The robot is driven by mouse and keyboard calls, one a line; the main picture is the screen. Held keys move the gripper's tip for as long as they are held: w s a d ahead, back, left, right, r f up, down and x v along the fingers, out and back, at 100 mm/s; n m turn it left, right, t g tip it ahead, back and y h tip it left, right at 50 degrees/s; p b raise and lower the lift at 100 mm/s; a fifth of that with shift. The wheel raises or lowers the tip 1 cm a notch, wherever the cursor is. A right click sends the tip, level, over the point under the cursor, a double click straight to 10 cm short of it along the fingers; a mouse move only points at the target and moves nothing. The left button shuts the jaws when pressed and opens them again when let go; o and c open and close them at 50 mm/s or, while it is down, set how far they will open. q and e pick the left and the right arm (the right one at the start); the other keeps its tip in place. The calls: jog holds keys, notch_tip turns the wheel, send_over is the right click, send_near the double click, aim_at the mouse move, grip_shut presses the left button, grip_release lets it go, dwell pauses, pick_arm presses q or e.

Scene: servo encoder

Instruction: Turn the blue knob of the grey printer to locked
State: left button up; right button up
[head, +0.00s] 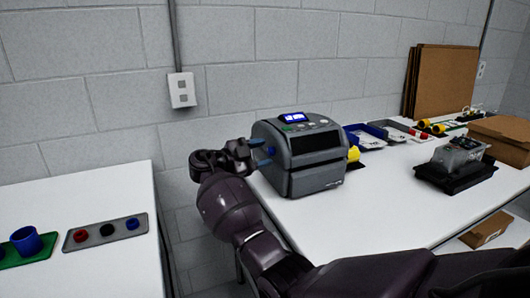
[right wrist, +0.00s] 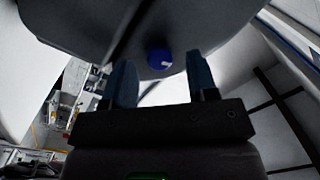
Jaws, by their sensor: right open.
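The grey printer (head: 301,154) stands on the white table, with a lit blue display on its top. The blue knob (right wrist: 160,58) is on the printer's side and carries a small pale mark. In the head view the knob (head: 271,151) shows small at the printer's left side. My right gripper (head: 262,152) is at that left side. In the right wrist view its two blue fingers (right wrist: 160,82) are open and empty, one on each side of the knob's position, with the knob near their tips. I cannot tell whether they touch it. My left gripper is not in view.
A yellow part (head: 354,154) sits at the printer's right side. Blue bins (head: 366,133), a dark device (head: 456,165) and cardboard sheets (head: 441,82) are further right. A button panel (head: 106,232) lies on the left table. A gap separates the tables.

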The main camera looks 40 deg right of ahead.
jog(key=shift+d, duration=0.45)
jog(key=c, duration=0.7)
jog(key=shift+c, duration=1.1)
